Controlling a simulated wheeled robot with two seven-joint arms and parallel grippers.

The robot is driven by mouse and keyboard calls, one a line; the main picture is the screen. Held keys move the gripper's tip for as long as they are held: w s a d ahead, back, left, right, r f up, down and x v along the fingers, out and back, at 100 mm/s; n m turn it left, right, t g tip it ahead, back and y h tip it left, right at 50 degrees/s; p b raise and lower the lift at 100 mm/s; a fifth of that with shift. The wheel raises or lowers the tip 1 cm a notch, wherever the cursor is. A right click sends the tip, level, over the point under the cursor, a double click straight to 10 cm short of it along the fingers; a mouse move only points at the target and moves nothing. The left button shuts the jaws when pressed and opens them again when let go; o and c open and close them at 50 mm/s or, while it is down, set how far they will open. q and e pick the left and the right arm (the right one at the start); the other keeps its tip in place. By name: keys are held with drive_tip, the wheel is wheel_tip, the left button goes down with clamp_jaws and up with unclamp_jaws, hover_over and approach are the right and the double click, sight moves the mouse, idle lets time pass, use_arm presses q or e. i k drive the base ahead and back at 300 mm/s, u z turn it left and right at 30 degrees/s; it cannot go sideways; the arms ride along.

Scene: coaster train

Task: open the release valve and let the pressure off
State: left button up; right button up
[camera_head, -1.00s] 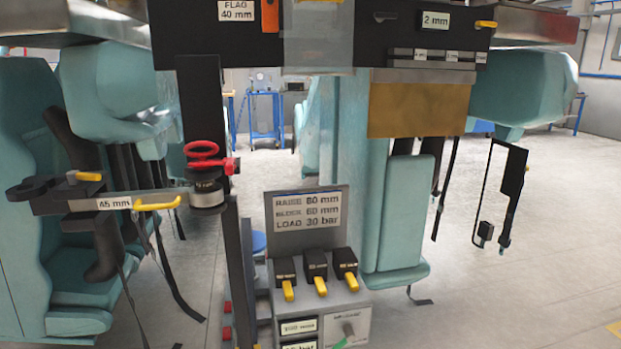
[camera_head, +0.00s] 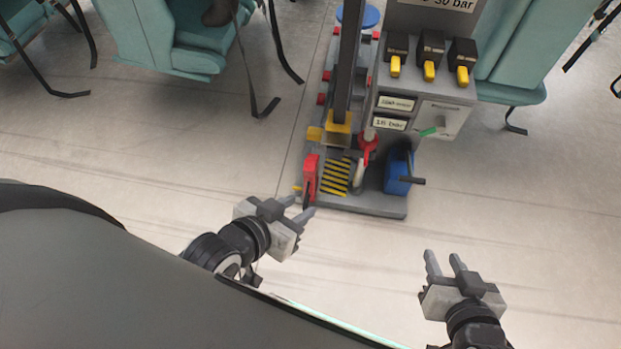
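A grey valve knob with a green lever (camera_head: 433,131) is on the lower right face of the grey control box (camera_head: 462,92). A red-handled part (camera_head: 367,146) stands on the base plate below the box. I cannot tell for certain which of these is the release valve. My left gripper (camera_head: 298,206) is open and empty, just in front of the base plate's left front corner, near a red upright part (camera_head: 310,178). My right gripper (camera_head: 443,257) is open and empty over clear floor, in front and to the right of the base plate, apart from everything.
The base plate (camera_head: 372,205) carries a blue block with a dark handle (camera_head: 398,174), a yellow-black striped pad (camera_head: 337,177) and a dark upright post (camera_head: 349,60). Several yellow-tipped switches top the box. Teal seats with hanging straps stand behind. The front floor is clear.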

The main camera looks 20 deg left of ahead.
sight(441, 123)
drive_tip(key=z, duration=1.85)
drive_tip(key=k, duration=0.8)
drive_tip(key=u, duration=1.6)
drive_tip(key=i, duration=1)
drive_tip(key=z, duration=0.05)
